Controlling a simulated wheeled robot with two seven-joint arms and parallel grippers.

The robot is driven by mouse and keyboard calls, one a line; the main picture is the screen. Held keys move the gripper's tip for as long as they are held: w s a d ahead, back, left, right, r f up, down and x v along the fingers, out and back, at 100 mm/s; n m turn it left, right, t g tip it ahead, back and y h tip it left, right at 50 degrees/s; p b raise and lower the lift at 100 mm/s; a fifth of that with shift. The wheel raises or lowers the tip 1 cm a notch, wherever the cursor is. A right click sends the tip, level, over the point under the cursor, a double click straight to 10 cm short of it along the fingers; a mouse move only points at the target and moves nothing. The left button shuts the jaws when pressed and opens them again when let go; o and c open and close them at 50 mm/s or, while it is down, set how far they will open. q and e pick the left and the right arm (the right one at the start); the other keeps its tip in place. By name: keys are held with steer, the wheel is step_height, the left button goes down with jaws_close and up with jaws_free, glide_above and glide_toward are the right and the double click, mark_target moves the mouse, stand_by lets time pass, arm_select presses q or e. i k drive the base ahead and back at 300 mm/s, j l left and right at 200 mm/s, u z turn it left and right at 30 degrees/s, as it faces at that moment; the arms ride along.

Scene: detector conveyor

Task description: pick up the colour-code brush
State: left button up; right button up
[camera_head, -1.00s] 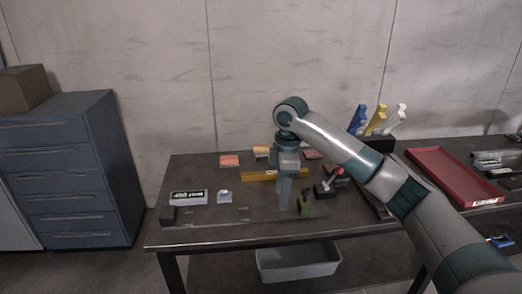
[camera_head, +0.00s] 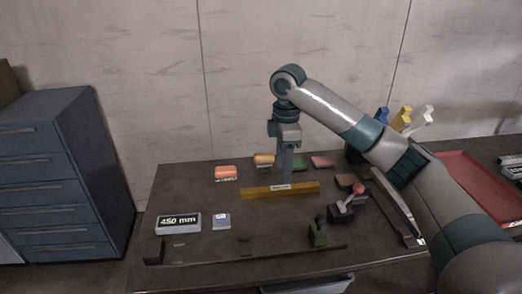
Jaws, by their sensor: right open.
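My right gripper (camera_head: 288,178) points straight down near the back middle of the table, over or just behind the labelled yellow-brown bar (camera_head: 265,193). It is open; nothing shows between its narrow fingers. Which thing is the colour-code brush is not clear. Blue (camera_head: 383,115), yellow (camera_head: 402,118) and white (camera_head: 424,114) handled tools stand upright at the back right, partly behind my right arm. Small coloured pieces lie at the back: an orange one (camera_head: 226,172), an amber one (camera_head: 264,159), a green one (camera_head: 299,163) and a pink one (camera_head: 321,161). My left gripper is not in view.
A "450 mm" display (camera_head: 178,222) and a small pale box (camera_head: 221,221) sit front left on the table (camera_head: 250,240). A red-knobbed lever (camera_head: 343,208) and a green item (camera_head: 318,232) stand right. A red tray (camera_head: 478,180) is far right. Blue drawers (camera_head: 60,170) stand left.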

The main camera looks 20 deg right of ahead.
mark_target(263, 161)
steer(key=i+l, duration=0.2)
steer(key=i, duration=0.3)
steer(key=i+l, duration=0.2)
steer(key=i, duration=0.3)
